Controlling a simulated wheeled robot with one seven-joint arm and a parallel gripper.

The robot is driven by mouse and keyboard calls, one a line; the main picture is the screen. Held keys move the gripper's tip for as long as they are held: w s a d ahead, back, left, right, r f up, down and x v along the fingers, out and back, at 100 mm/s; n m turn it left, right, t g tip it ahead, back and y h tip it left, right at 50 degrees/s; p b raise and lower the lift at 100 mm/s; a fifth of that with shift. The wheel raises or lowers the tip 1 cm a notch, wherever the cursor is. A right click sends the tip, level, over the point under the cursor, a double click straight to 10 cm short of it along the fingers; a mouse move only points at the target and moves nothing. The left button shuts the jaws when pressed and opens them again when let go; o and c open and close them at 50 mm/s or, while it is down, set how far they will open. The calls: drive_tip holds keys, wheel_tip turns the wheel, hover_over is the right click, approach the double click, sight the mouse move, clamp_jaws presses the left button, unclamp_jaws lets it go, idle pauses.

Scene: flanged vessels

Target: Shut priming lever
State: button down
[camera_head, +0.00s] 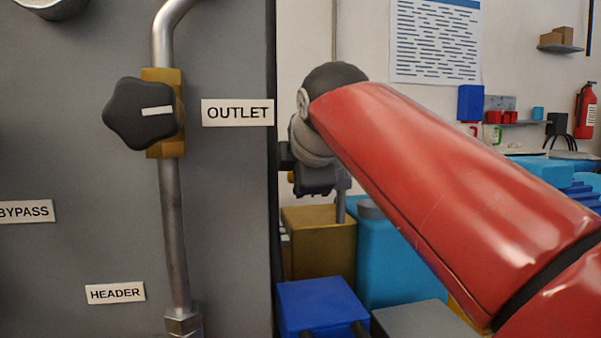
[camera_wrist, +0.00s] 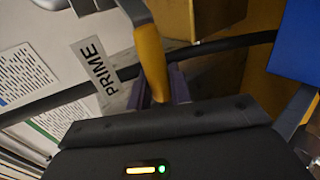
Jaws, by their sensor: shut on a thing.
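The priming lever (camera_wrist: 151,56) shows in the wrist view as a yellow grip on a grey metal arm that runs out of the top edge. A white PRIME label (camera_wrist: 95,68) is just left of it. My gripper (camera_wrist: 160,92) is shut on the lower end of the yellow grip, with its dark body filling the bottom of the view. In the head view my gripper (camera_head: 315,180) is beyond the panel's right edge, and the lever is mostly hidden there. The lever's pivot is out of view, so I cannot tell its full angle.
The grey panel (camera_head: 235,220) fills the left of the head view, with a black knob (camera_head: 140,112) on a vertical pipe and an OUTLET label (camera_head: 237,112). Yellow, blue and grey boxes stand below my arm. A dark hose or bar (camera_wrist: 215,46) crosses behind the lever.

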drive_tip(key=shift+f, duration=0.15)
drive_tip(key=c, duration=1.3)
unclamp_jaws()
drive_tip(key=v, duration=0.8)
